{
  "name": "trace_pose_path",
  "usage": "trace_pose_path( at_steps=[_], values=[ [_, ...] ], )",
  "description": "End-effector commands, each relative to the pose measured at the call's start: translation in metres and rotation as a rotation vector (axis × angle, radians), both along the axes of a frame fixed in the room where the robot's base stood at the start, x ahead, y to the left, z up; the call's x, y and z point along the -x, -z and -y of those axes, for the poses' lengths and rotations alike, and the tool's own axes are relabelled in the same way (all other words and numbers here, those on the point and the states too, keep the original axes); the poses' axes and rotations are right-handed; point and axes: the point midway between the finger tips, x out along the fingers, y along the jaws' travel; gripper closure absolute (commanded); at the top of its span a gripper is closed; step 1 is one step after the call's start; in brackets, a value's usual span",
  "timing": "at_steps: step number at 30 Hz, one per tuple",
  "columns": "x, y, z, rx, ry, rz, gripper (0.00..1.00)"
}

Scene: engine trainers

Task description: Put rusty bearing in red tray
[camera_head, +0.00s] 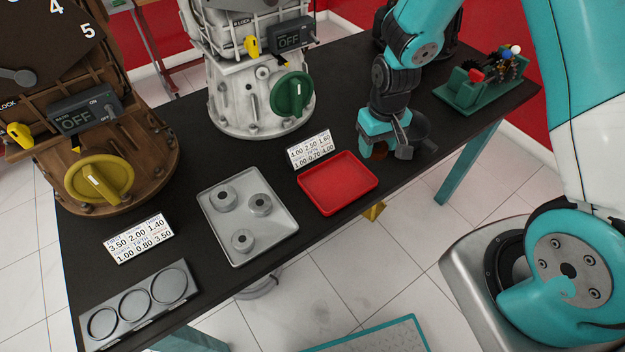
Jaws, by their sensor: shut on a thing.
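The red tray (338,184) lies empty on the black table, right of the grey tray. My gripper (384,151) points down just right of and behind the red tray's right corner. It is shut on the rusty bearing (380,151), a small brown piece mostly hidden between the fingers. The bearing is beside the tray, not over it; its exact height above the table is hard to tell.
A grey tray (228,237) with posts and a holder with round recesses (103,322) lie to the left. White (235,95) and brown (150,160) engine trainers stand behind.

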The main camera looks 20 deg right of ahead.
Motion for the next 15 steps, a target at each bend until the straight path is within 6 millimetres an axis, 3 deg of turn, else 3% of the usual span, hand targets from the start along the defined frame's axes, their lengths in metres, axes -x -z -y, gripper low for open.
trace_pose_path(
  at_steps=[4,9,12,15],
  values=[
    [-0.017,-0.036,-0.038,-0.002,-0.157,0.019,0.74],
    [-0.010,-0.087,-0.072,-0.002,-0.312,0.015,0.74],
    [-0.002,-0.106,-0.082,-0.002,-0.366,0.009,0.74],
    [0.002,-0.112,-0.086,-0.001,-0.392,0.003,0.74]
  ],
)
